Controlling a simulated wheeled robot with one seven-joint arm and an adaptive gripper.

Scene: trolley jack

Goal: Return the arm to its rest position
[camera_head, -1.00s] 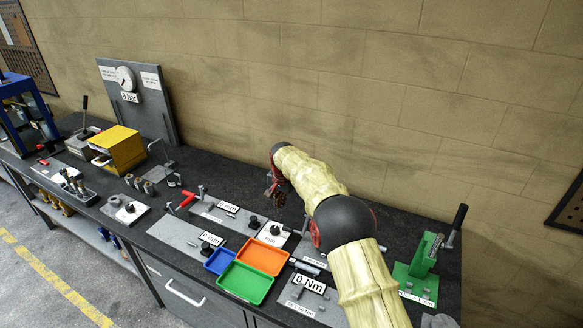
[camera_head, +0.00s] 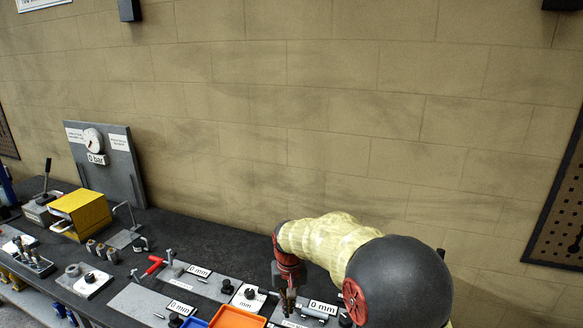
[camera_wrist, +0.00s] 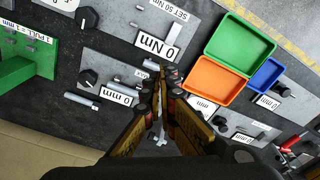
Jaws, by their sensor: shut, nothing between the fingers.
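My arm, in a pale yellow cover with dark joints, reaches over the workbench in the head view. My gripper (camera_head: 287,302) hangs above the bench, pointing down near a plate with a black knob. In the wrist view the gripper (camera_wrist: 163,100) shows its two brown-and-black fingers drawn together at the tips, shut with nothing between them. Beneath it lie grey plates labelled "0 mm" (camera_wrist: 118,95) and "0 Nm" (camera_wrist: 160,42). The gripper appears to be above the bench, not touching anything that I can make out.
An orange tray (camera_wrist: 212,84), a green tray (camera_wrist: 240,43) and a blue tray (camera_wrist: 265,75) lie beside the fingers. A green fixture (camera_wrist: 28,52) stands at the left of the wrist view. A gauge board (camera_head: 105,160) and yellow box (camera_head: 82,213) stand farther left. The wall (camera_head: 330,130) runs behind.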

